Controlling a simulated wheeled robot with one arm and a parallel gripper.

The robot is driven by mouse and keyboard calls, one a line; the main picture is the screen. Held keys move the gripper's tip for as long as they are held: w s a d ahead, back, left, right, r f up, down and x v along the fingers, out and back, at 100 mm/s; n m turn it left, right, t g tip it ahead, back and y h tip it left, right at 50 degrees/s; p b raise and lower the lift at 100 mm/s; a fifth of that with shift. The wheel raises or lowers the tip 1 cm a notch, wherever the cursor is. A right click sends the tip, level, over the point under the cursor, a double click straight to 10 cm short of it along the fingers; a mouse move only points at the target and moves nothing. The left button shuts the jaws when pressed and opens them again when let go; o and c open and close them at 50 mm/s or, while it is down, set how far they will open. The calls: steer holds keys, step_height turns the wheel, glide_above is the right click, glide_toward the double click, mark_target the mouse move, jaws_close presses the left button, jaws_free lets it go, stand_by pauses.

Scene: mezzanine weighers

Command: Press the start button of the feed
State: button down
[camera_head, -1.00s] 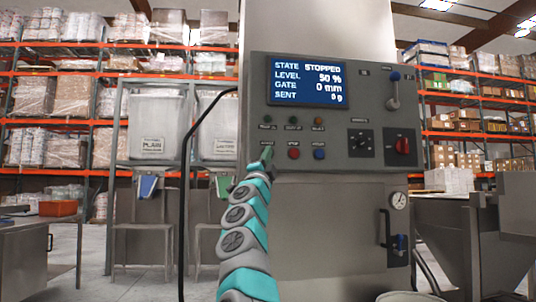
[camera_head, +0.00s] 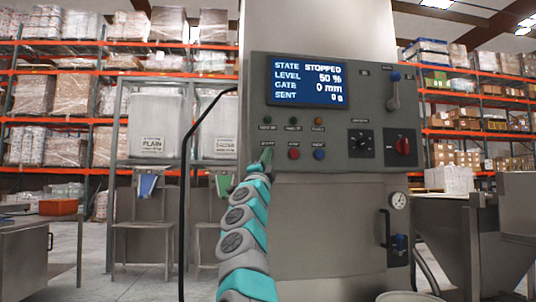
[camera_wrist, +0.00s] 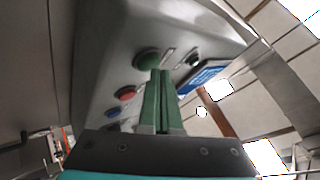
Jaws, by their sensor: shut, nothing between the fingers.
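The grey control panel (camera_head: 340,140) fills the centre of the head view. Its screen (camera_head: 307,81) reads STATE STOPPED, LEVEL 50 %, GATE 0 mm, SENT 0 g. The green button (camera_wrist: 147,57) shows in the wrist view, at the end of the row with the red button (camera_wrist: 127,93) and the blue button (camera_wrist: 114,114). My gripper (camera_wrist: 160,73) is shut and empty, its green fingertips at the lower edge of the green button; I cannot tell if they touch.
Small lamps sit above the buttons. A black knob (camera_head: 361,143), a red rotary switch (camera_head: 403,146) and a blue-tipped lever (camera_head: 394,88) are to the right on the panel. A black cable (camera_head: 184,190) hangs left of the panel. A steel hopper (camera_head: 475,235) stands at right.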

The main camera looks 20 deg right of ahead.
steer(key=shift+w+d+p, duration=0.1)
steer(key=shift+w+p, duration=0.25)
steer(key=shift+p, duration=0.1)
stand_by(0.4)
steer(key=shift+s, duration=0.1)
stand_by(0.3)
steer(key=shift+s+a+b, duration=0.2)
steer(key=shift+s+b, duration=0.5)
steer(key=shift+b, duration=0.25)
steer(key=s+b, duration=0.1)
steer(key=s, duration=0.1)
steer(key=s+a+b, duration=0.1)
steer(key=s+b, duration=0.1)
steer(key=shift+s+a, duration=0.2)
steer(key=shift+s, duration=0.2)
stand_by(0.4)
